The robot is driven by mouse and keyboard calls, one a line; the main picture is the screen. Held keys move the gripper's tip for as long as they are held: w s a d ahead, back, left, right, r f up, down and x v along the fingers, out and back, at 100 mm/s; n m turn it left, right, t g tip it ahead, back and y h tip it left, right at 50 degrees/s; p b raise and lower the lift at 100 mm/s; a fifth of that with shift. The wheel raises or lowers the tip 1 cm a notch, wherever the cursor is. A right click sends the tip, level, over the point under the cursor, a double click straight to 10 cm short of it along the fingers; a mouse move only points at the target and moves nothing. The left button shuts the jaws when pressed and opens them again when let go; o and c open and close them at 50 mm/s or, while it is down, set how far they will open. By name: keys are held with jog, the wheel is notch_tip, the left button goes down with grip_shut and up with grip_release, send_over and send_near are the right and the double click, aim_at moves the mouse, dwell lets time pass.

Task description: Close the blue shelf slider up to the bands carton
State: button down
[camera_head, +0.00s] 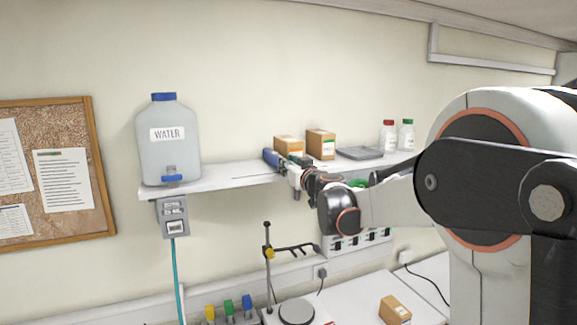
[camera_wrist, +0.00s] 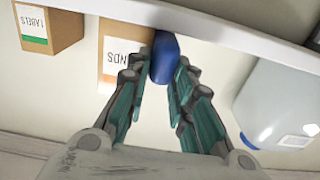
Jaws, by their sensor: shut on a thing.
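The blue slider (camera_head: 271,158) stands on the wall shelf at the left front corner of the bands carton (camera_head: 288,145). My gripper (camera_head: 283,163) reaches in from the right and is shut on the slider. In the wrist view, the blue slider (camera_wrist: 165,58) sits between the two teal-padded fingers of my gripper (camera_wrist: 163,82). Behind it is the bands carton (camera_wrist: 112,72), brown with a white label reading "NDS", the rest covered. The slider overlaps the carton's edge in this view; I cannot tell whether they touch.
A labels carton (camera_head: 321,144) stands right of the bands carton, then a grey flat device (camera_head: 360,153) and two capped bottles (camera_head: 388,138). A water jug (camera_head: 168,140) stands at the shelf's left end. Bare shelf (camera_head: 225,177) lies between jug and slider.

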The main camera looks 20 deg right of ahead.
jog(key=shift+a+b, duration=0.3)
jog(key=shift+a, duration=0.15)
jog(key=c, duration=1.4)
grip_release()
jog(key=s, duration=1.2)
jog(key=shift+d, duration=0.2)
jog(key=shift+s, duration=0.1)
jog(key=shift+a+f, duration=0.1)
